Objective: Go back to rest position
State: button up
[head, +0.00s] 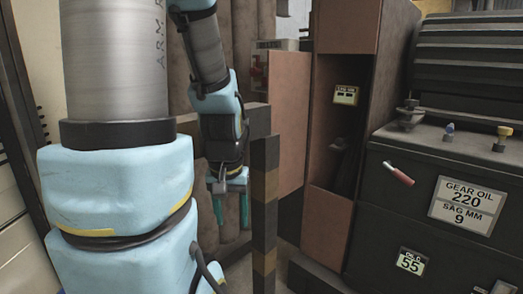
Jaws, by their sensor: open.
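My gripper (229,196) hangs at the end of my arm in the middle left of the head view, pointing down. Its teal fingers are apart, with nothing seen between them. It is close to the left of a dark striped post (265,200). My arm, light blue and grey, fills much of the left side and bends down to the gripper. No object named by the task is in view.
A dark machine (390,240) with a gear oil label (467,204) and a red-tipped lever (398,173) stands at the right. A brown open cabinet (329,215) stands beside it. Vertical brown pipes (240,45) are behind my arm.

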notch_tip(320, 180, up, 17)
jog(key=p, duration=1.4)
